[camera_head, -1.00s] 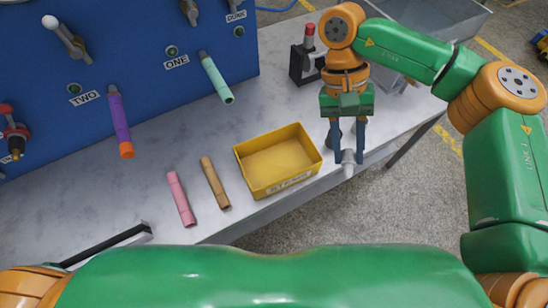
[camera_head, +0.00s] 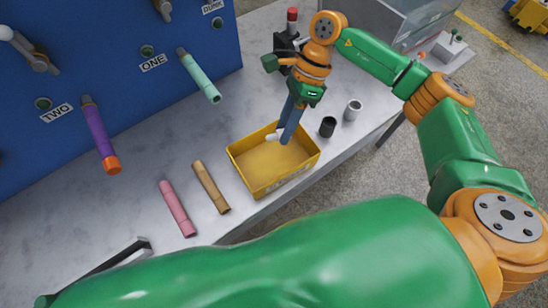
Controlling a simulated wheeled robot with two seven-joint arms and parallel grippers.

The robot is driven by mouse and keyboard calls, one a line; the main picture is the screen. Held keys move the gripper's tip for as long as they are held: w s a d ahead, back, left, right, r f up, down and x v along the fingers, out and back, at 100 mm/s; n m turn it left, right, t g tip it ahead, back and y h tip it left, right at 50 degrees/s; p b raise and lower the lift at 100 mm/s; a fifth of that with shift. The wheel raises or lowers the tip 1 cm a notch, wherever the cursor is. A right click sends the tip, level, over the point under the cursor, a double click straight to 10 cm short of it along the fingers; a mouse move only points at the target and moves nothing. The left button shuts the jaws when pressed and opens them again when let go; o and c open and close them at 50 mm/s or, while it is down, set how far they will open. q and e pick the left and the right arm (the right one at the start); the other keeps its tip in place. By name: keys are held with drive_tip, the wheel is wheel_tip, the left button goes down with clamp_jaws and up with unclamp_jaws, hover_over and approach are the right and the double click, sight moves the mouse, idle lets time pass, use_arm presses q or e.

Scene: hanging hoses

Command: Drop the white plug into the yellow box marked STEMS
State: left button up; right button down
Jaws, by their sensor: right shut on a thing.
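The yellow box (camera_head: 238,171) stands on the bench near its front edge, open at the top, its label facing forward and partly readable. My right gripper (camera_head: 285,135) reaches over the back right part of the box. It is shut on the white plug (camera_head: 272,136), which shows at the fingertips, tilted, above the box's rear rim. How far the plug is above the box floor is hard to tell. My left gripper is not in view.
A black cup (camera_head: 327,127) and a grey-white cup (camera_head: 352,110) stand right of the box. A tan tube (camera_head: 211,188) and a pink tube (camera_head: 177,209) lie left of it. Purple (camera_head: 101,137) and mint (camera_head: 199,76) hoses hang from the blue panel (camera_head: 110,80).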

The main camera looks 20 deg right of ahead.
drive_tip(key=shift+f, duration=0.45)
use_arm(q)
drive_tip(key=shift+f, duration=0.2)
use_arm(e)
drive_tip(key=shift+r, duration=0.1)
drive_tip(key=c, duration=0.5)
unclamp_jaws()
drive_tip(key=shift+w+d+r, duration=0.15)
drive_tip(key=shift+r, duration=0.05)
use_arm(q)
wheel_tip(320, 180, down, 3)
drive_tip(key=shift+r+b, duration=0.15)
drive_tip(key=shift+b, duration=1.1)
use_arm(e)
drive_tip(key=v, duration=0.6)
drive_tip(key=shift+r, duration=0.3)
